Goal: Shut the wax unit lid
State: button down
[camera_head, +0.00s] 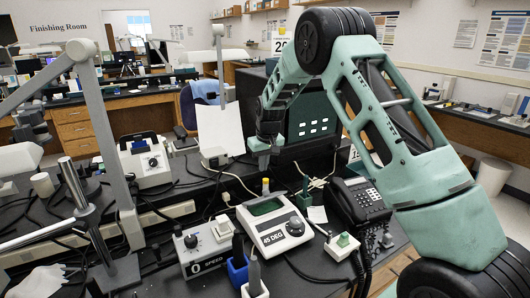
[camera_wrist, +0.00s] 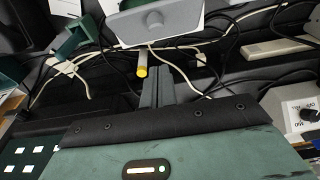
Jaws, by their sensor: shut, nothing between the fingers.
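The wax unit (camera_head: 270,241) is a white box with a dark dial and an "85 DEG" label on the bench. A green rectangular area shows in its upper part; I cannot tell there how far the lid stands open. In the wrist view a grey panel with a round knob (camera_wrist: 128,28) lies at the top edge and seems to be the lid, partly cut off. My gripper (camera_head: 263,162) is above and behind the unit, apart from it. In the wrist view my gripper's fingers (camera_wrist: 157,78) are together and empty, short of the grey panel.
A yellow-capped item (camera_head: 265,184) stands just behind the unit; a green block (camera_head: 304,194) is beside it. A black telephone (camera_head: 357,203) is to the right and a speed control box (camera_head: 203,246) to the left. Cables cross the bench behind the unit.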

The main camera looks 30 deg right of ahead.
jog(key=f, duration=0.2)
jog(key=s+f+p, duration=0.1)
jog(key=f, duration=0.2)
jog(key=shift+a, duration=0.1)
jog(key=shift+s+f+p, duration=0.35)
jog(key=shift+f, duration=0.25)
jog(key=shift+f+b, duration=0.1)
jog(key=shift+b, duration=0.25)
